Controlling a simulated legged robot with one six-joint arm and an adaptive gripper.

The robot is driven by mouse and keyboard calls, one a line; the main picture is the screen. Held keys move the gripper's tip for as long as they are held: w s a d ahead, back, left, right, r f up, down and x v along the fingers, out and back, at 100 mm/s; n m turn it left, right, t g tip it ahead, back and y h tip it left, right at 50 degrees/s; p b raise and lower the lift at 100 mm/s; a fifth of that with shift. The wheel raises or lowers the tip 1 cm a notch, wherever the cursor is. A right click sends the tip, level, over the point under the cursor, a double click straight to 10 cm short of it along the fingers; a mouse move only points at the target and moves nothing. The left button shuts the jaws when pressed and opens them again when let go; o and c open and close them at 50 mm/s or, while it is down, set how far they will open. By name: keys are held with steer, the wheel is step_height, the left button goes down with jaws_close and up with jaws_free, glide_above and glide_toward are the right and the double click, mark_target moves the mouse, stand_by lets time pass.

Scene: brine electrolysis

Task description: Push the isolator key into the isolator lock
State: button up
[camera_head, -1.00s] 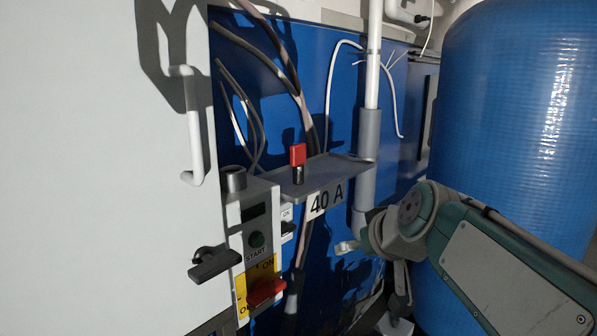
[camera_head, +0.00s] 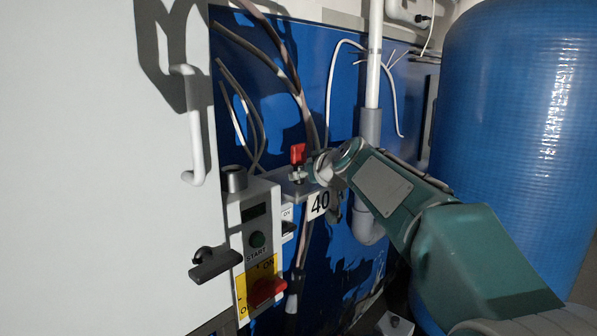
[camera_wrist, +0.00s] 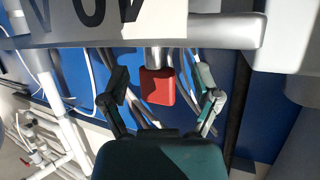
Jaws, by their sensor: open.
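In the wrist view the picture is inverted; the red head (camera_wrist: 157,86) lies between the two spread fingers of my gripper (camera_wrist: 161,82), with visible gaps on both sides. The gripper is open and holds nothing. A grey round cylinder (camera_head: 234,179) on top of the control box looks like the isolator lock, though its opening is hard to see.
A white cabinet door with a handle (camera_head: 193,125) is at left. Cables hang behind the shelf. A vertical pipe and a blue tank (camera_head: 515,130) are at right.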

mark_target(299, 164)
steer(key=shift+w+d+r+x, duration=0.1)
steer(key=shift+x, duration=0.9)
steer(key=shift+w+d+r+x, duration=0.1)
steer(key=shift+x, duration=0.9)
steer(key=shift+w+r+x, duration=0.1)
steer(key=shift+x, duration=0.85)
steer(key=shift+c, duration=0.4)
jaws_close()
